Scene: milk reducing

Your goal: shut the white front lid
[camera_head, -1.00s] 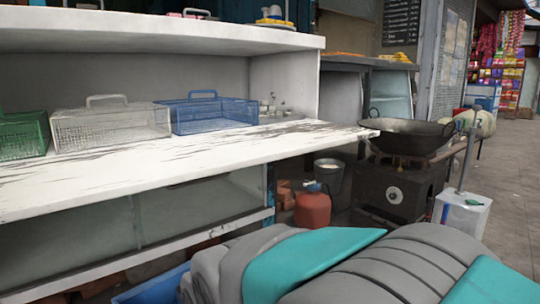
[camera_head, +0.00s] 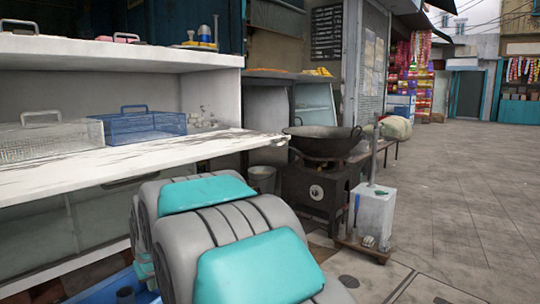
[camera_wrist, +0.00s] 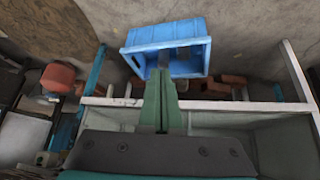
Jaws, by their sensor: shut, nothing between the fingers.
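A white, worn board (camera_head: 120,164) lies flat and sticks out along the front of the white stall in the head view; it looks like the front lid, lying open, but I cannot be sure. Its near left part runs out of the picture. My arm stands in front of its right part. My gripper (camera_wrist: 166,72) shows in the wrist view, with its green fingers together and nothing between them. The fingers point toward a blue crate (camera_wrist: 150,37) and overlap it in the picture; I cannot tell if they touch. The gripper is hidden in the head view.
A white basket (camera_head: 50,140) and a blue basket (camera_head: 140,127) stand behind the board. A black pan (camera_head: 322,140) on a dark stove (camera_head: 315,190) and a white box (camera_head: 374,210) stand right of the stall. Paved floor (camera_head: 460,200) is open at right.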

